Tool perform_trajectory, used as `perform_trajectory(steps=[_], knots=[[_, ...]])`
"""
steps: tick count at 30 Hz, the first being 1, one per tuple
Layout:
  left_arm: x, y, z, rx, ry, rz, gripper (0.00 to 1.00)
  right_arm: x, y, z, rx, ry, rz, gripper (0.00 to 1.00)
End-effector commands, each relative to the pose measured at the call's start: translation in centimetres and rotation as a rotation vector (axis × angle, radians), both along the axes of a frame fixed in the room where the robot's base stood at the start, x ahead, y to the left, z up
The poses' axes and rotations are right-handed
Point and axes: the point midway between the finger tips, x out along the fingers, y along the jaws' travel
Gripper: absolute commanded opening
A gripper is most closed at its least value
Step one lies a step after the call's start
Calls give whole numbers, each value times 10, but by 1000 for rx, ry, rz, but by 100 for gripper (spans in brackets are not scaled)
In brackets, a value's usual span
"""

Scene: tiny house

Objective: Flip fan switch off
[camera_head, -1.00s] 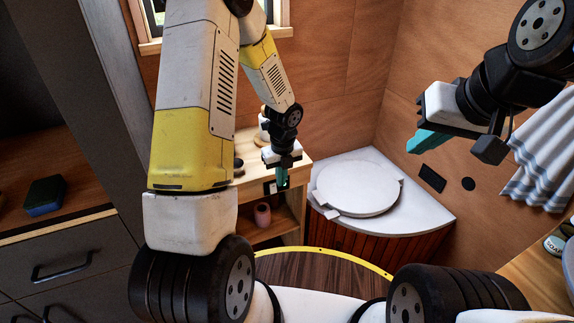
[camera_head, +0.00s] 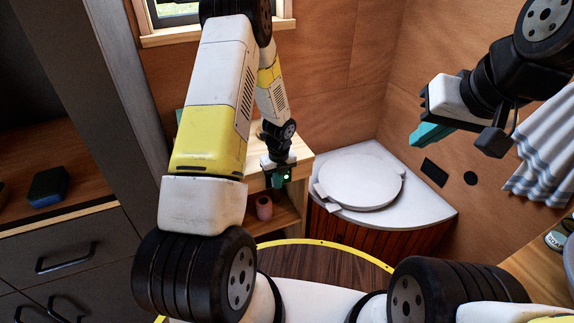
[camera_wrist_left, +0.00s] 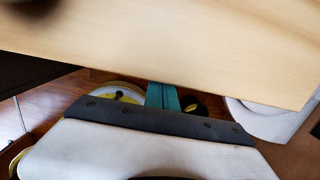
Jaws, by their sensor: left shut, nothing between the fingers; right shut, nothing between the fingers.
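My left gripper (camera_head: 281,176) is shut and empty at the front edge of the wooden shelf unit (camera_head: 307,165), beside the toilet. A small dark switch plate with a bright green light (camera_head: 287,177) shows right at its fingertips. The gripper covers much of this plate, and I cannot tell whether they touch. In the left wrist view the teal fingers (camera_wrist_left: 162,97) are together, close to the edge of the pale shelf top (camera_wrist_left: 180,60); no switch shows there. My right gripper (camera_head: 428,134) is shut and empty, raised in the air at the right.
A white toilet lid (camera_head: 360,183) lies right of the shelf unit. A pinkish roll (camera_head: 264,207) stands on the lower shelf. Grey drawers (camera_head: 80,250) and a dark sponge (camera_head: 48,187) are at the left. A striped towel (camera_head: 545,155) hangs at the right.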

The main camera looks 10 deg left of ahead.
Motion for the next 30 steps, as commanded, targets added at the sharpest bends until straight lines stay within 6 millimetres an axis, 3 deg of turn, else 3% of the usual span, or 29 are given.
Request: perform_trajectory(steps=[16,30], knots=[[4,3,-2,0,0,0,0,0,0,0,0,0,0,0],[5,3,14,1,-3,0,0,0,0,0,0,0,0,0]])
